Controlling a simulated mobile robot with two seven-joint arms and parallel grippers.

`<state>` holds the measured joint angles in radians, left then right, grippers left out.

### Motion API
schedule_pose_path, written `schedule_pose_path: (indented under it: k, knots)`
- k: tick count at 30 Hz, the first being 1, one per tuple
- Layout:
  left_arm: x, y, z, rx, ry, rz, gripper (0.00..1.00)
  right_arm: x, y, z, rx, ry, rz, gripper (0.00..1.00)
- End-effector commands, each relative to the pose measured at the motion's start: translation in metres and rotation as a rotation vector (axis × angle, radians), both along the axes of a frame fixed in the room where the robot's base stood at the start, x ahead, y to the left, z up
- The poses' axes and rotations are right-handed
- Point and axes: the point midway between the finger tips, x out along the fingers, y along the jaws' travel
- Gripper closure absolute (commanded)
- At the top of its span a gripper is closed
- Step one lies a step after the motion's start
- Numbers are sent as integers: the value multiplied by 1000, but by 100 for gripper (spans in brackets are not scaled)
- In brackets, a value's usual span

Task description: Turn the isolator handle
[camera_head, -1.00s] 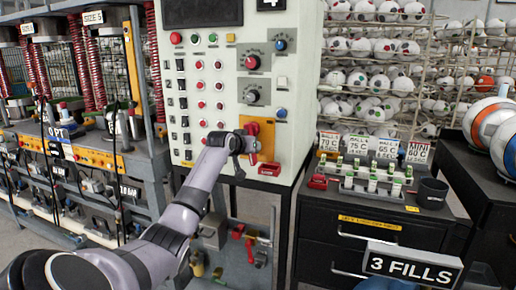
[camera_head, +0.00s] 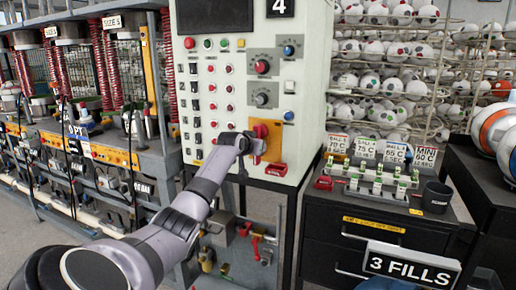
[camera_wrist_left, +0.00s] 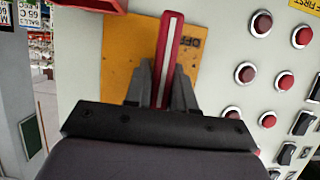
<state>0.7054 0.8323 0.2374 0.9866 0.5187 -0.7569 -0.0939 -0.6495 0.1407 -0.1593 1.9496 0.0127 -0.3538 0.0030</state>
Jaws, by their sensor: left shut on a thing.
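The isolator handle (camera_wrist_left: 168,50) is a red bar with a pale stripe down its middle, on an orange-yellow plate (camera_wrist_left: 120,65) with "OFF" lettering partly visible. In the head view the plate (camera_head: 272,150) sits low on the right of the white control panel, with the red handle (camera_head: 260,131) partly hidden by my gripper. My left gripper (camera_wrist_left: 162,84) is shut on the handle, its fingers on either side of the bar. It also shows in the head view (camera_head: 257,147). My right gripper is not in view.
The white panel (camera_head: 225,62) carries several buttons, switches and knobs. A red tray (camera_head: 276,169) juts out just below the plate. Black drawers (camera_head: 355,240) with labelled valves (camera_head: 375,180) stand right. A press rack (camera_head: 110,150) stands left, ball shelves behind.

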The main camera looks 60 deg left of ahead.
Motion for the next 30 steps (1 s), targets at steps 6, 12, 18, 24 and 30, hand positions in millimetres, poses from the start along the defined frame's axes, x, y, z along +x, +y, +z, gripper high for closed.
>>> schedule_pose_path:
  k: [6, 12, 18, 24, 30]
  knots:
    - [-1, 1, 1, 13, 6, 0, 100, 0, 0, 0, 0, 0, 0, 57]
    - [-1, 1, 1, 12, 5, 0, 55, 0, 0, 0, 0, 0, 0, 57]
    - [-1, 1, 1, 8, 4, 1, 55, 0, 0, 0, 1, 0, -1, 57]
    - [-5, -1, 2, 8, 2, 1, 55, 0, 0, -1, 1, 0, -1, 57]
    - [-18, -10, 8, 13, 4, 0, 55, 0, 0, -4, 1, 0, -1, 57]
